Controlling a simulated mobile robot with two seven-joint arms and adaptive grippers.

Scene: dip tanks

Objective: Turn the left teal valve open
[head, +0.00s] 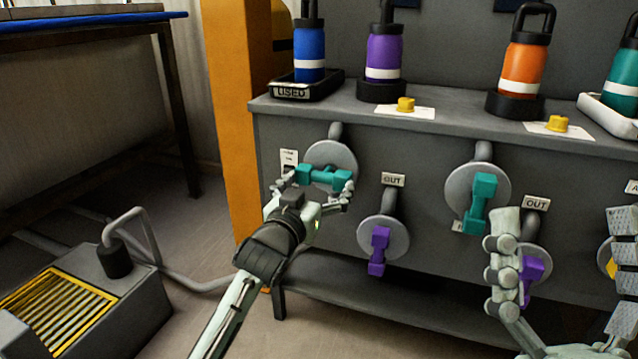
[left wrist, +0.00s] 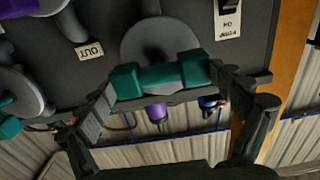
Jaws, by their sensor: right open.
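The left teal valve (head: 323,177) has a bar handle lying nearly level in front of a round grey disc on the dark tank panel. My left gripper (head: 320,186) has one finger at each end of this handle, and the fingers look closed on it. In the left wrist view the teal handle (left wrist: 160,75) spans between both finger pads and appears to touch them. My right gripper (head: 565,262) is open and empty at the lower right, in front of the panel. Another teal valve (head: 480,204) to the right has its handle nearly upright.
Purple valves (head: 379,250) sit lower on the panel by OUT labels, one (head: 532,270) partly behind my right gripper. Blue (head: 309,50), purple (head: 384,57) and orange (head: 525,65) bottles stand on the ledge above. An orange post (head: 232,130) rises left of the panel.

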